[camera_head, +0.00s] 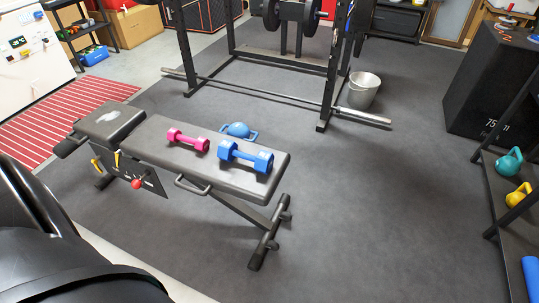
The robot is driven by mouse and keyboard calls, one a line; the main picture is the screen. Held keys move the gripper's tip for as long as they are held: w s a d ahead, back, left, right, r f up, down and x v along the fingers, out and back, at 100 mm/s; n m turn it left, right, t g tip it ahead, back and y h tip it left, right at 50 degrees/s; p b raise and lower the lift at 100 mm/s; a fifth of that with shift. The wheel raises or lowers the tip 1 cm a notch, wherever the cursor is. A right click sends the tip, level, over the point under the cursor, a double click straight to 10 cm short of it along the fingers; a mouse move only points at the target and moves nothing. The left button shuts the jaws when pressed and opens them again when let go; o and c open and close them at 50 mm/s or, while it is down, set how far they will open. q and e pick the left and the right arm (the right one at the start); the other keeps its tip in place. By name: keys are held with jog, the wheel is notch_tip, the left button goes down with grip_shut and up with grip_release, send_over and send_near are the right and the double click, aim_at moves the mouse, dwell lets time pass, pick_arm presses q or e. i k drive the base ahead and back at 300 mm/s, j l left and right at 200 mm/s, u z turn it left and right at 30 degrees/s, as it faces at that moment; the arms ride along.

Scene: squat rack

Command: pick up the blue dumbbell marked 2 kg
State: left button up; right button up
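A blue dumbbell (245,156) lies on the right end of the black weight bench (150,147). Its weight marking is too small to read. A smaller pink dumbbell (188,140) lies on the bench to its left. A round blue object with a handle (238,130) shows just behind the blue dumbbell; I cannot tell whether it rests on the bench or on the floor. Neither of my grippers shows. A dark part at the lower left appears to be mine.
A squat rack (328,95) with a barbell low across it (270,98) stands behind the bench. A metal bucket (363,91) stands beside it. A shelf at the right holds teal (509,162) and yellow (518,195) kettlebells. The floor between bench and shelf is clear.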

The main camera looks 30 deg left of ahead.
aim_at(227, 149)
jog(key=j+z, duration=0.3)
jog(key=j, duration=0.15)
jog(key=k+j+z, duration=0.1)
jog(key=j+z, duration=0.2)
jog(key=k+j+z, duration=0.15)
jog(key=j+z, duration=0.2)
jog(key=j, duration=0.15)
jog(key=k+j+z, duration=0.15)
jog(key=j+z, duration=0.15)
jog(key=j, duration=0.1)
